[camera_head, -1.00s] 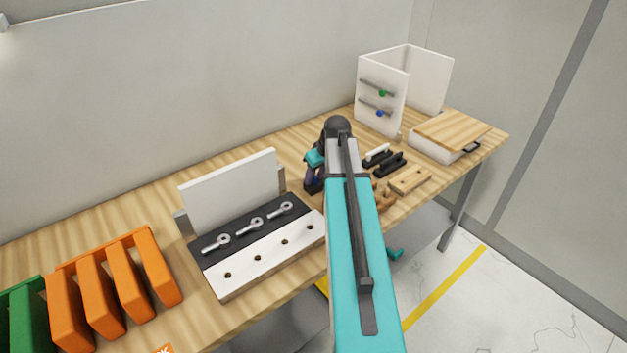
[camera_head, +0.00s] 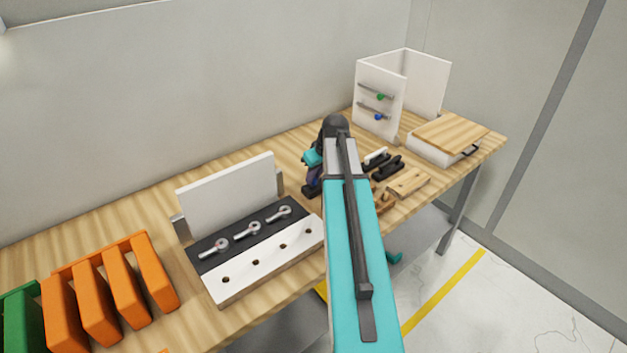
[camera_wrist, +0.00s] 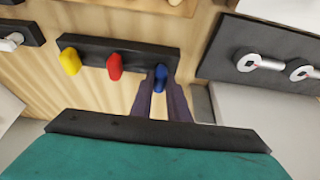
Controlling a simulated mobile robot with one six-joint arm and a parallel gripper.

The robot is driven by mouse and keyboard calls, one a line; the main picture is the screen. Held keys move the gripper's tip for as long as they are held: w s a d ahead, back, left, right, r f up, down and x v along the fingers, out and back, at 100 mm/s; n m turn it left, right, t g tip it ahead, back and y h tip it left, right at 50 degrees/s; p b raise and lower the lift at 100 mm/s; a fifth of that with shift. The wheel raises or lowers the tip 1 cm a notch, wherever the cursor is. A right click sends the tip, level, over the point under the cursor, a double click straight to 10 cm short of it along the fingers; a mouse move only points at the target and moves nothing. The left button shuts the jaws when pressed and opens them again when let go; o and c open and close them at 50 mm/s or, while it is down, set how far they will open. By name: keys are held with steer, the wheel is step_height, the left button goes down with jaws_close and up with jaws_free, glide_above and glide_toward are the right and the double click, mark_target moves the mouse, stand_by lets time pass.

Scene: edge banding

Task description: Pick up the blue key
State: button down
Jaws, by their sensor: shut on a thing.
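The blue key (camera_wrist: 161,77) stands in a black holder (camera_wrist: 92,45) in the wrist view, at the right end of a row with a red key (camera_wrist: 114,66) and a yellow key (camera_wrist: 70,61). My gripper (camera_wrist: 162,88) is shut on the blue key, with its two dark fingers on either side of the key's head. The key still appears to be at the holder. In the head view my gripper (camera_head: 313,185) shows only in part beside my arm, and my arm hides the keys.
A black and white block with eyebolts (camera_head: 258,250) and an upright white panel stand left of my gripper. Orange racks (camera_head: 118,280) are at the left. A white stand with green and blue knobs (camera_head: 381,98) and a wood-lidded box (camera_head: 450,132) are at the back right.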

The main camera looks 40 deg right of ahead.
steer(key=shift+r+b, duration=0.45)
steer(key=shift+r, duration=0.4)
steer(key=shift+s+a+r, duration=0.1)
steer(key=shift+s+r, duration=0.05)
steer(key=shift+r, duration=0.05)
steer(key=s+a+b, duration=0.2)
steer(key=s+b, duration=0.2)
steer(key=s+a+b, duration=0.3)
steer(key=s+b, duration=0.1)
steer(key=s+a+r+b, duration=0.1)
steer(key=s+a+b, duration=0.1)
steer(key=s+b, duration=0.2)
steer(key=shift+s+a, duration=0.15)
steer(key=shift+s, duration=0.2)
steer(key=shift+s+a+r+b, duration=0.25)
steer(key=shift+s+b, duration=0.15)
steer(key=shift+b, duration=0.55)
stand_by(0.4)
